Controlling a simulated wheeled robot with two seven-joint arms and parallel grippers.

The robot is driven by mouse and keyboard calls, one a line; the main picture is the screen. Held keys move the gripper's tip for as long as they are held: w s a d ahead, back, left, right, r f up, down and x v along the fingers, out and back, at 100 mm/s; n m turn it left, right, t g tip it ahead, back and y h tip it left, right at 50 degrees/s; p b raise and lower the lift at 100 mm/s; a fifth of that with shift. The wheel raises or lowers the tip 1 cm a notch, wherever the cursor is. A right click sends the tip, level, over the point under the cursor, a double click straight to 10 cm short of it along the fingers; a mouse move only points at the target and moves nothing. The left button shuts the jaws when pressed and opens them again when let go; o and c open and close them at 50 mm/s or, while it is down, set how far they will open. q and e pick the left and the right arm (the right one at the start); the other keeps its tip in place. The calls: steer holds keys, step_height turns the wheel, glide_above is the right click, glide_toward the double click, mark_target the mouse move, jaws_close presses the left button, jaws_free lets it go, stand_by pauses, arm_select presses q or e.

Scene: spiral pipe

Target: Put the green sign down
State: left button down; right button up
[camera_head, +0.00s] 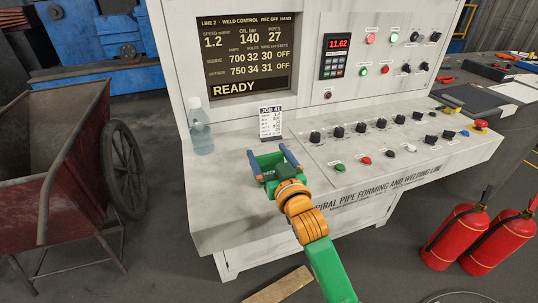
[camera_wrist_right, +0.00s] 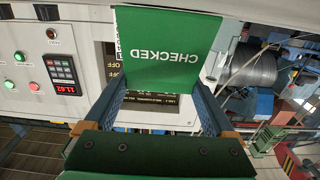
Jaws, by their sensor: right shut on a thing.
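The green sign (camera_wrist_right: 165,45) reads "CHECKED" and fills the upper middle of the right wrist view, upside down there. My right gripper (camera_wrist_right: 165,92) is shut on it, with the blue fingers at either side of its lower edge in that view. In the head view my right gripper (camera_head: 270,157) is over the front left part of the grey console top (camera_head: 230,175). The sign is hard to tell from my green gripper there, and whether it touches the console is unclear. My left gripper is not in view.
A white "JOB 41" card (camera_head: 270,122) stands just behind my right gripper. A clear bottle (camera_head: 200,128) stands to its left. Knobs and buttons (camera_head: 362,130) lie to its right. A rusty cart (camera_head: 55,150) is at the left; red extinguishers (camera_head: 455,232) are at the right.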

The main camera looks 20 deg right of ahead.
steer(key=o, duration=1)
steer(key=shift+f, duration=0.1)
steer(key=shift+o, duration=0.2)
steer(key=shift+s, duration=0.1)
steer(key=s, duration=1.1)
steer(key=shift+s+d, duration=0.2)
steer(key=shift+s, duration=0.2)
